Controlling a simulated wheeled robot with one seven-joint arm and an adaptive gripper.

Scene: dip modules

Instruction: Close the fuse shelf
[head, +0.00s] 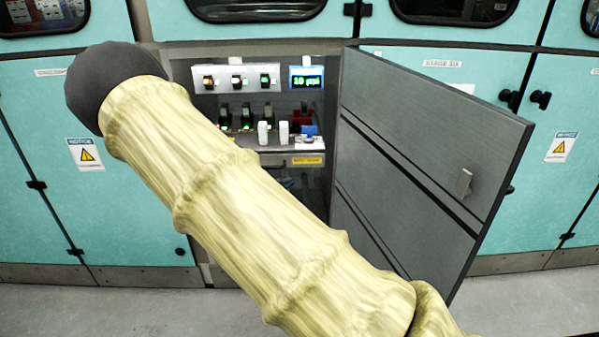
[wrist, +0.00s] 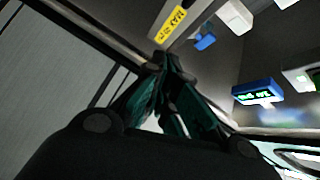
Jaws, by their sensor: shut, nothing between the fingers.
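The fuse shelf (head: 275,157) is in the open cabinet, with a yellow label (head: 307,160) on its front face. Two white upright pieces (head: 273,133) and a blue part (head: 309,130) stand at it. In the wrist view the yellow label (wrist: 171,22) and the blue part (wrist: 205,41) show at the top. My gripper (wrist: 167,62) is shut and empty, with its dark green fingers together just below the label in the picture. I cannot tell whether the fingertips touch the shelf. In the head view my arm hides the gripper and the cabinet's lower left.
The grey cabinet door (head: 432,150) stands open to the right, with a small handle (head: 464,184). Above the shelf are a white switch panel (head: 222,80), a row of dark green-lit switches and a green-lettered display (head: 306,79). Teal cabinets (head: 45,130) flank the opening.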

